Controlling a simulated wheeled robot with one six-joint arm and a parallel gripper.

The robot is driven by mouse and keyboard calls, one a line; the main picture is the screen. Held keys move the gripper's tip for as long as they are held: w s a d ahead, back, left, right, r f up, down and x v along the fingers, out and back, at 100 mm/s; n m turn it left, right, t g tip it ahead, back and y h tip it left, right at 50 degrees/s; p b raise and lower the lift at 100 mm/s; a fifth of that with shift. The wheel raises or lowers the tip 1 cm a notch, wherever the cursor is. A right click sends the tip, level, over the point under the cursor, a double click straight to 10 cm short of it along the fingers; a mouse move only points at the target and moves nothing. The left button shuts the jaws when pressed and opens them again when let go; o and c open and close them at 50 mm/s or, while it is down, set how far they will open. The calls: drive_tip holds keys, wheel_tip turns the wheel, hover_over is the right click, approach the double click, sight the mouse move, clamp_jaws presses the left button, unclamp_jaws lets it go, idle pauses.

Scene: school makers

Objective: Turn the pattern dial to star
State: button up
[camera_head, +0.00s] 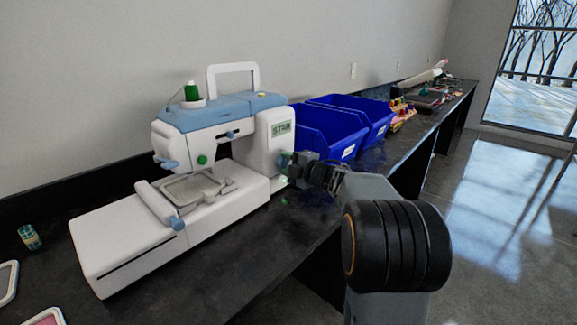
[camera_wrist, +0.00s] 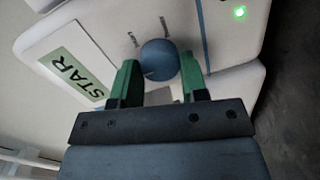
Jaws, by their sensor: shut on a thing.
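The sewing and embroidery machine (camera_head: 215,120) is white and pale blue and stands on the dark counter. Its small display (camera_head: 282,129) also shows in the wrist view (camera_wrist: 75,72), where it reads STAR. The round blue pattern dial (camera_wrist: 159,59) is on the machine's face beside the display, with short marks and small lettering near its rim. In the head view the dial (camera_head: 283,160) is partly covered by my gripper. My gripper (camera_wrist: 158,75) has its two green fingers on either side of the dial and is shut on it.
Two blue bins (camera_head: 330,130) stand on the counter (camera_head: 300,222) just right of the machine, close to my arm. A thread spool (camera_head: 29,237) is at the front left. A green light (camera_wrist: 239,12) glows on the machine. Open floor lies right.

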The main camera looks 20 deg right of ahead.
idle(0.3)
drive_tip(key=o, duration=0.9)
drive_tip(key=shift+s, duration=0.1)
drive_tip(key=p+v, duration=0.1)
drive_tip(key=v, duration=1.2)
drive_tip(key=shift+s+d+r+p, duration=0.1)
drive_tip(key=shift+s+d+p, duration=0.1)
drive_tip(key=shift+s+p, duration=0.15)
drive_tip(key=shift+w, duration=0.1)
wheel_tip(320, 180, up, 11)
drive_tip(key=a+m+h+p, duration=0.2)
drive_tip(key=m+h+p, duration=0.7)
drive_tip(key=m+p, duration=0.2)
drive_tip(key=s+a+m+g+y+p, duration=0.1)
drive_tip(key=s+a+m+g+p, duration=0.2)
drive_tip(key=s+a+g+p, duration=0.1)
drive_tip(key=s+a+m+g+y+p, duration=0.1)
drive_tip(key=s+a+m+g+p, duration=0.2)
drive_tip(key=s+a, duration=0.3)
drive_tip(key=s+a+f+m+g+p, duration=0.1)
drive_tip(key=s+a+m+g+p, duration=0.2)
drive_tip(key=s+a+g+p, duration=0.2)
drive_tip(key=shift+s+a+y, duration=0.2)
drive_tip(key=shift+s+y, duration=0.2)
drive_tip(key=shift+s, duration=0.7)
